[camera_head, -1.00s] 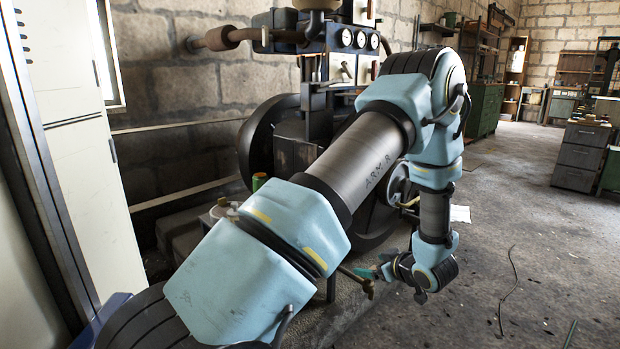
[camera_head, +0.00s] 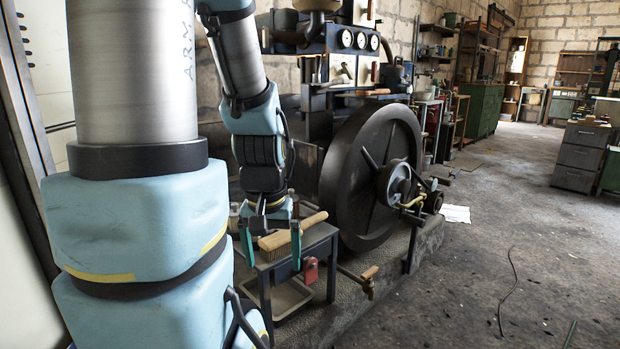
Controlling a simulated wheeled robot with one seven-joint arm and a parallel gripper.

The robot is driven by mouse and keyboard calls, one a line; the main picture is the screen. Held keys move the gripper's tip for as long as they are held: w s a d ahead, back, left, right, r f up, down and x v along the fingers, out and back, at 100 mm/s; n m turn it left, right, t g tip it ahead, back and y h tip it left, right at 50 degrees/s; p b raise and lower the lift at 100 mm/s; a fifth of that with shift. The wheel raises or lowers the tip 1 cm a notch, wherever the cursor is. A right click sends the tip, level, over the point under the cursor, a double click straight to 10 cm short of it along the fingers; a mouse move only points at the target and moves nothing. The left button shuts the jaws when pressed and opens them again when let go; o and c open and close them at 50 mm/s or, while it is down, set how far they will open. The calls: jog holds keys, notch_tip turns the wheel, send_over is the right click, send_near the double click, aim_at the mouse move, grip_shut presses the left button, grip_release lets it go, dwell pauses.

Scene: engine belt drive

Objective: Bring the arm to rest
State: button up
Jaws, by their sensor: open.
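My blue and black arm (camera_head: 232,60) fills the left of the view and bends down to a small dark metal stand (camera_head: 322,236) beside the engine. My gripper (camera_head: 272,249) points down at the stand's top, its two teal fingers spread apart. A brush with a wooden handle (camera_head: 306,223) lies at the stand's top, by the fingers. I cannot tell whether they touch it. Nothing is clearly held between the fingers. The arm hides part of the stand's back and the wall behind it.
The engine's large black flywheel (camera_head: 345,190) stands right of the gripper, with a smaller pulley (camera_head: 394,184) in front. A red item (camera_head: 310,271) hangs at the stand's side. A wooden-handled crank (camera_head: 368,274) sticks out low. The concrete floor (camera_head: 480,270) at right is mostly clear.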

notch_tip(320, 180, up, 27)
jog(key=p, duration=2.5)
jog(key=shift+w+d+p, duration=0.2)
jog(key=shift+w+p, duration=0.05)
jog(key=shift+p, duration=0.05)
